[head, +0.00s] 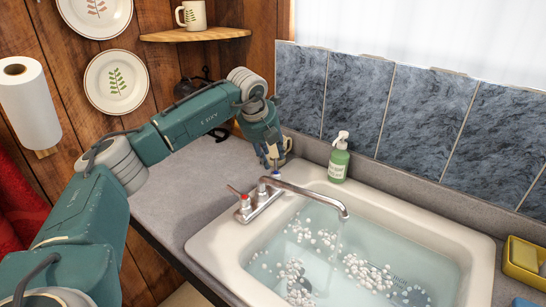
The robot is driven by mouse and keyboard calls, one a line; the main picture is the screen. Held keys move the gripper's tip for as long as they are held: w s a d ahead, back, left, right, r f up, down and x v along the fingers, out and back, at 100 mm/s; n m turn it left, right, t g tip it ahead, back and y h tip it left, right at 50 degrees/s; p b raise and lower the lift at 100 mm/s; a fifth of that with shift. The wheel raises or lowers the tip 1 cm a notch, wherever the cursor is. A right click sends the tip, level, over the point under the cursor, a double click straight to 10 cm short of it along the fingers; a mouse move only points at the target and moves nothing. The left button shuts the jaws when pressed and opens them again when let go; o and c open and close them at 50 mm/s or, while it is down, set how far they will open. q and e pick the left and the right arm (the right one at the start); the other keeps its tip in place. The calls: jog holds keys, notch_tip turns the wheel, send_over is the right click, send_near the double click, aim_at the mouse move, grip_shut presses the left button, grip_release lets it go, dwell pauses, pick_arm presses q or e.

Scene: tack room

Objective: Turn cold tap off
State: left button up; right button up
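A chrome tap (266,197) stands on the left rear rim of a white sink (215,250). The cold handle (277,174), with a blue part, is at the far end of the tap, right under my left gripper (272,160). The gripper points down there; its fingers are small and partly hidden, so I cannot tell whether they touch or hold the handle. My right gripper is out of view.
The sink holds water with white foam (368,272) and some dark submerged items. A green soap bottle (339,163) stands behind the spout. A yellow sponge holder (524,262) is at the right edge. The grey counter (185,195) left of the sink is mostly clear.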

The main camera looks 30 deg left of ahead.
aim_at(276, 170)
pick_arm(q)
jog(key=shift+p+x, duration=0.3)
jog(key=shift+x, duration=1.45)
grip_shut()
